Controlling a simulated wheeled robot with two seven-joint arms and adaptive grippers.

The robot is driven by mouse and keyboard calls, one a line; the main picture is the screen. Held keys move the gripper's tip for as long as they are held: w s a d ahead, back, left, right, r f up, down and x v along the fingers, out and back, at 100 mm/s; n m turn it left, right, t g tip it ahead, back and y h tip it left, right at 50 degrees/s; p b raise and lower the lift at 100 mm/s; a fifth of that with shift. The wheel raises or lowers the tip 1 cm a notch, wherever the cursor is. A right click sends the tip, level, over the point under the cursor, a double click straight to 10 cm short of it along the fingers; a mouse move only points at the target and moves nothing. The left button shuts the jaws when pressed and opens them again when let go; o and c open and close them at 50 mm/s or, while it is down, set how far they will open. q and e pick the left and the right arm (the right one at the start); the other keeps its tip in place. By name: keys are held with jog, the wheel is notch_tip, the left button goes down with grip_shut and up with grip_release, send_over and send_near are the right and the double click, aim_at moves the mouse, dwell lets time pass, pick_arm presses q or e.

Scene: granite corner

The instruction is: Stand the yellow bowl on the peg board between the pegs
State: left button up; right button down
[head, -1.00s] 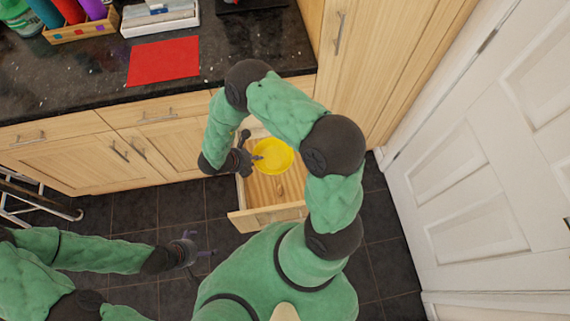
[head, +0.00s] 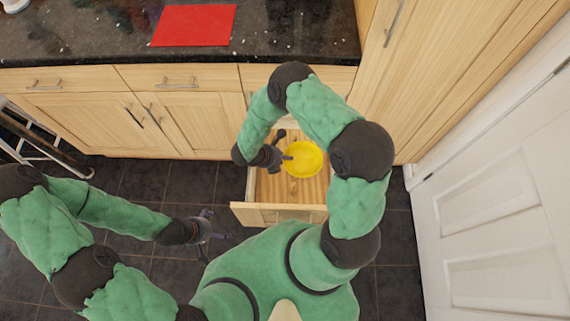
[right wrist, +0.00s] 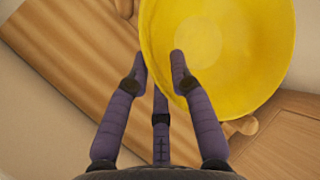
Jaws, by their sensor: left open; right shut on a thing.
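The yellow bowl (head: 303,159) is inside the open drawer (head: 264,214), over its wooden bottom. In the right wrist view the bowl (right wrist: 235,50) fills the upper right, its inside facing the camera. My right gripper (head: 284,157) is shut on the bowl's left rim; its purple fingers (right wrist: 158,70) meet the rim in the wrist view. A striped wooden board (right wrist: 75,65), likely the peg board, lies below the bowl. A short wooden peg (right wrist: 243,126) shows beside the bowl's lower edge, and another shows at the top. Whether the bowl touches the board is unclear. My left gripper (head: 208,228) is open and empty above the floor.
The dark granite counter (head: 290,35) with a red mat (head: 194,25) lies behind the drawer. Cabinets run below it and a tall cabinet stands to the right. A white door (head: 500,210) is at the far right, a stepladder (head: 45,150) at the left.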

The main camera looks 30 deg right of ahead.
notch_tip(320, 180, down, 4)
jog(key=shift+f+b, duration=0.1)
jog(key=shift+b, duration=0.85)
jog(key=c, duration=1.1)
grip_release()
